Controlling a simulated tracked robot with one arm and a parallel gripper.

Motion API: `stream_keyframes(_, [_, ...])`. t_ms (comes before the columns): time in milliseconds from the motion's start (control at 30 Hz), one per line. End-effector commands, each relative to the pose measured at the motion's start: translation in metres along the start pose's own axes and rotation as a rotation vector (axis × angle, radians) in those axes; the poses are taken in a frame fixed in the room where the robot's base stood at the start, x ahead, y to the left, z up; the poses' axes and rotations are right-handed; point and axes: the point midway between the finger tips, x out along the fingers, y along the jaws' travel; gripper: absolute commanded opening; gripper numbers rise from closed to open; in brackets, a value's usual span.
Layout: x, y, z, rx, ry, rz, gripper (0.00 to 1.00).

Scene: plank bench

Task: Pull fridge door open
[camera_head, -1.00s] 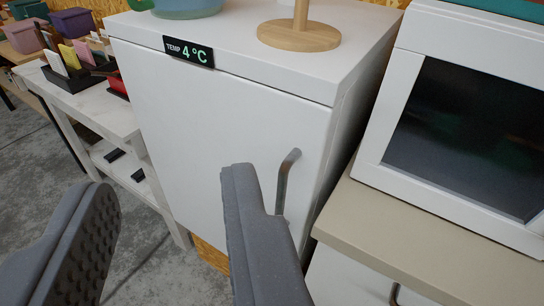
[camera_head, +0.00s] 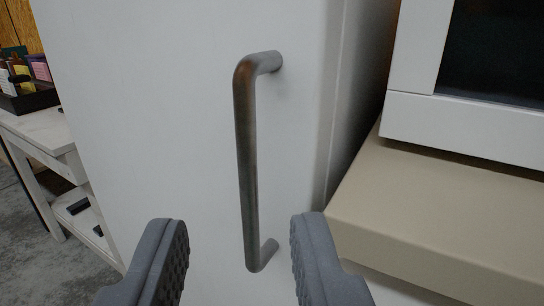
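The white fridge door (camera_head: 150,120) fills the middle of the view and looks closed. Its grey metal bar handle (camera_head: 246,165) stands upright near the door's right edge. My gripper (camera_head: 238,225) is open, with one grey finger to the left of the handle's lower part and the other to its right. The handle shows between the two fingers. Neither finger visibly touches it, and I cannot tell how far ahead of the fingertips it lies.
A beige counter (camera_head: 440,210) stands close on the right, with a white appliance with a dark window (camera_head: 500,50) on it. A white shelf table (camera_head: 40,140) holding a dark tray of small items stands on the left. Grey floor shows at lower left.

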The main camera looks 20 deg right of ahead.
Motion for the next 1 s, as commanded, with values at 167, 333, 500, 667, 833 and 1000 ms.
stream_keyframes(167, [0.012, 0.000, -0.001, 0.000, 0.006, 0.001, 0.32])
stream_keyframes(333, [0.034, 0.000, 0.000, 0.000, 0.004, 0.001, 0.32])
stream_keyframes(500, [0.058, 0.000, 0.002, 0.001, 0.001, 0.000, 0.32])
stream_keyframes(667, [0.080, 0.000, -0.001, 0.001, 0.006, 0.001, 0.32])
stream_keyframes(833, [0.102, 0.000, 0.000, 0.000, 0.003, -0.001, 0.32])
stream_keyframes(1000, [0.121, 0.001, -0.001, 0.000, 0.005, 0.000, 0.32])
